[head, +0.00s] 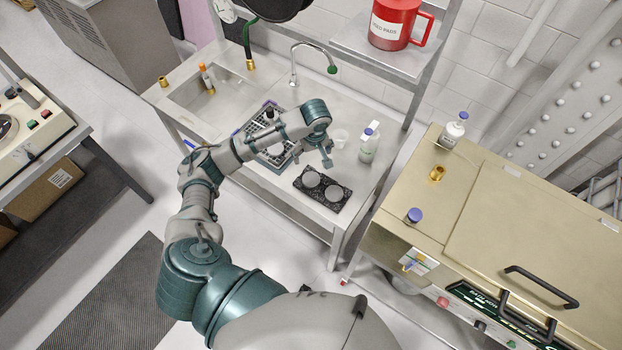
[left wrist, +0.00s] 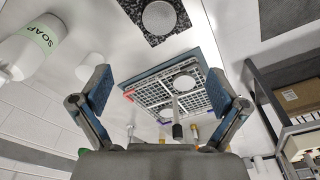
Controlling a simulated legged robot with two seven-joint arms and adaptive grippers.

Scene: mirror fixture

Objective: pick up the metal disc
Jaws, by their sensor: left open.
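Two round grey metal discs lie on a black speckled mat (head: 324,205) at the counter's front: a left disc (head: 311,178) and a right disc (head: 334,193). In the left wrist view one disc (left wrist: 159,17) shows on the mat at the top edge. A blue-edged grid rack (head: 243,137) stands left of the mat, partly behind my arm. In the left wrist view another pale disc (left wrist: 185,84) lies in this rack, between my fingers in the picture. My left gripper (head: 327,160) is open and empty above the counter, just behind the mat. My right gripper is not in view.
A soap bottle (head: 369,144) and a small white cup (head: 340,138) stand right of my gripper. A sink (head: 205,90) and faucet (head: 294,65) are behind. A beige machine (head: 520,225) with bottles on top stands to the right.

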